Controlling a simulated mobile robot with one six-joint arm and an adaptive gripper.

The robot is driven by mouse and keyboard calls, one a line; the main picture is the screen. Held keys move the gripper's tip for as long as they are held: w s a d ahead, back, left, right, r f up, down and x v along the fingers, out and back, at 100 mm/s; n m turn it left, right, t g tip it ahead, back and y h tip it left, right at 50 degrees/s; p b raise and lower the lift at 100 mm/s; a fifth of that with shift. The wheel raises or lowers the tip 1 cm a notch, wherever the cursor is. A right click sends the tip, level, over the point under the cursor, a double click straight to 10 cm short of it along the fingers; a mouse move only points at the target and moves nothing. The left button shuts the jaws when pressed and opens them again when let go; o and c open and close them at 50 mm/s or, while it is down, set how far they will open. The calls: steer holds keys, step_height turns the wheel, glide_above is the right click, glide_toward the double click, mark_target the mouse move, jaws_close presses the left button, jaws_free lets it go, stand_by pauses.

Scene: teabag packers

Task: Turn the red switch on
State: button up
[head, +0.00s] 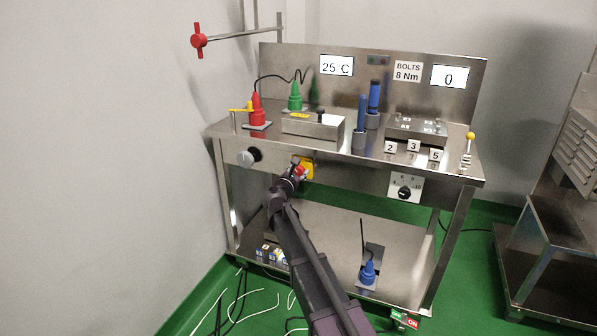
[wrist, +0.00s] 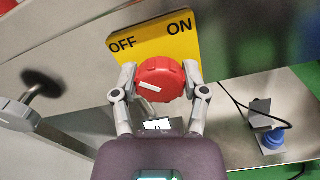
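The red switch (wrist: 160,80) is a round red knob on a yellow plate (wrist: 183,40) marked OFF at left and ON at right. A white mark on the knob lies on its left part, on the OFF side. My gripper (wrist: 160,76) has one finger on each side of the knob, and both fingertips appear to touch its rim. In the head view my gripper (head: 296,172) is at the yellow plate (head: 308,168) on the bench's front panel and hides most of the knob.
The steel bench (head: 345,175) has a round grey knob (head: 249,157) left of the switch and a black dial (head: 404,193) right of it. A red valve handle (head: 198,40) sticks out from the wall pipe. A blue plug (head: 368,272) stands on the lower shelf. Cables lie on the floor.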

steer(key=shift+m, duration=0.4)
steer(key=m, duration=0.4)
steer(key=shift+d, duration=0.1)
steer(key=m, duration=0.4)
steer(key=shift+f+m, duration=0.15)
steer(key=shift+m, duration=0.15)
steer(key=m, duration=0.4)
steer(key=shift+m, duration=0.3)
steer(key=shift+w+f+m+b, duration=0.15)
steer(key=shift+m+b, duration=0.15)
steer(key=shift+m, duration=1.6)
steer(key=o, duration=1.1)
steer(key=shift+o, duration=0.2)
